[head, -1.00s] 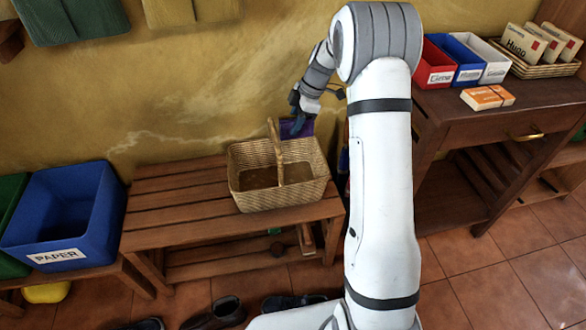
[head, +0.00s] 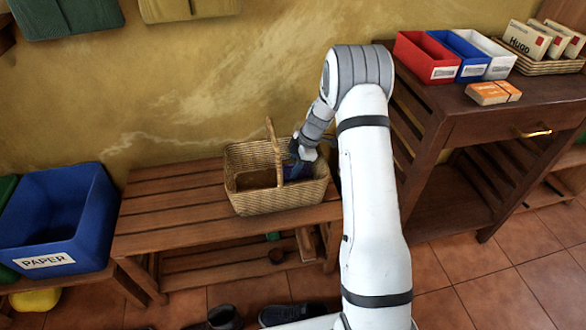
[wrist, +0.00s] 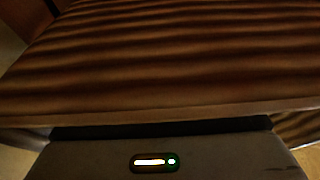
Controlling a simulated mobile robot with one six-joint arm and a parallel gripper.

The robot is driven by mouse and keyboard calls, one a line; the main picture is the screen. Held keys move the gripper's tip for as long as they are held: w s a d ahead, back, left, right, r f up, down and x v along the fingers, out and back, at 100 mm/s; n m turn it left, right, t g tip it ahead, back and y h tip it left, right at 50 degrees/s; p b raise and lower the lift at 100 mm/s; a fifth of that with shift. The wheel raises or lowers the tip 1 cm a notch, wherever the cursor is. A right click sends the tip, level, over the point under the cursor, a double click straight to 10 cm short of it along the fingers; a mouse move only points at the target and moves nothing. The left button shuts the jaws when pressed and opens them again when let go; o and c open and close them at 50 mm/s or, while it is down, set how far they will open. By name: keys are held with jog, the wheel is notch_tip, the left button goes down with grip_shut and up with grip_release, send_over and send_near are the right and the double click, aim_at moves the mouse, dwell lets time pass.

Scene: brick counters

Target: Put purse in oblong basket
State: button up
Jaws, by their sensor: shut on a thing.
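The oblong basket (head: 280,200) is woven tan wicker with a tall arched handle and stands on the slatted wooden bench. My gripper (head: 297,158) is at the right half of the basket, close to the handle, pointing down. It is shut on the purse (head: 293,172), a small blue-purple patch in the head view, now low in the right part of the basket opening. Whether the purse touches the basket floor cannot be told.
The bench (head: 165,210) is clear left of the basket. A blue PAPER bin (head: 55,225) stands further left. At right, a dark wooden table (head: 470,125) carries red, blue and white boxes, a letter tray and an orange pack (head: 493,93). Shoes (head: 300,312) lie on the floor.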

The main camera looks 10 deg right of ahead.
jog(key=shift+f, duration=0.2)
jog(key=o, duration=1.1)
jog(key=shift+r, duration=0.15)
